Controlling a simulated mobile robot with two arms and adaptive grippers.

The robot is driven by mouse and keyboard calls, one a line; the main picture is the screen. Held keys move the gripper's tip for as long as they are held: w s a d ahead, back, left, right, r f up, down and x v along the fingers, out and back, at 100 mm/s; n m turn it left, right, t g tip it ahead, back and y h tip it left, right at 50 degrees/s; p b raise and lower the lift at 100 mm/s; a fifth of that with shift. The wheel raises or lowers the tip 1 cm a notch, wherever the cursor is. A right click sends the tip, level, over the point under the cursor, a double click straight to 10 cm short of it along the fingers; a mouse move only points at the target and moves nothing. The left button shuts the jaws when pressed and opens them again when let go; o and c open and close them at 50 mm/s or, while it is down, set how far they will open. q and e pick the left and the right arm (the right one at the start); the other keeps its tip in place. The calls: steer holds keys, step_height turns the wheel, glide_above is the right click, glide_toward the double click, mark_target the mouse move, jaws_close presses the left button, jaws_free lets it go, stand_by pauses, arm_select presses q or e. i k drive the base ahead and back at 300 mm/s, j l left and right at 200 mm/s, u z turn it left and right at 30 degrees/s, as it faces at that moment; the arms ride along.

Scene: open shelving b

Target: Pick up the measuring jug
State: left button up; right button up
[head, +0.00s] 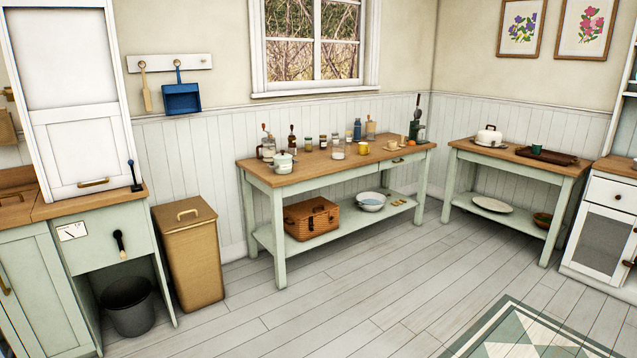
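A clear glass vessel (338,150) stands upright near the middle of the long wooden-topped table (315,170) under the window. It may be the measuring jug, but it is too small here to make out a handle or markings. Another glass vessel (268,148) stands at the table's left end, partly behind a pale lidded pot (283,163). Neither of my grippers is in view.
A yellow mug (363,148), jars and grinders crowd the tabletop. A wicker basket (311,219) and a bowl (371,201) sit on its lower shelf. A tan bin (189,258) stands left of the table. The floor (330,305) in front is clear up to a patterned rug (525,335).

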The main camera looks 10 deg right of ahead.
mark_target(337, 146)
steer(key=i, duration=4.1)
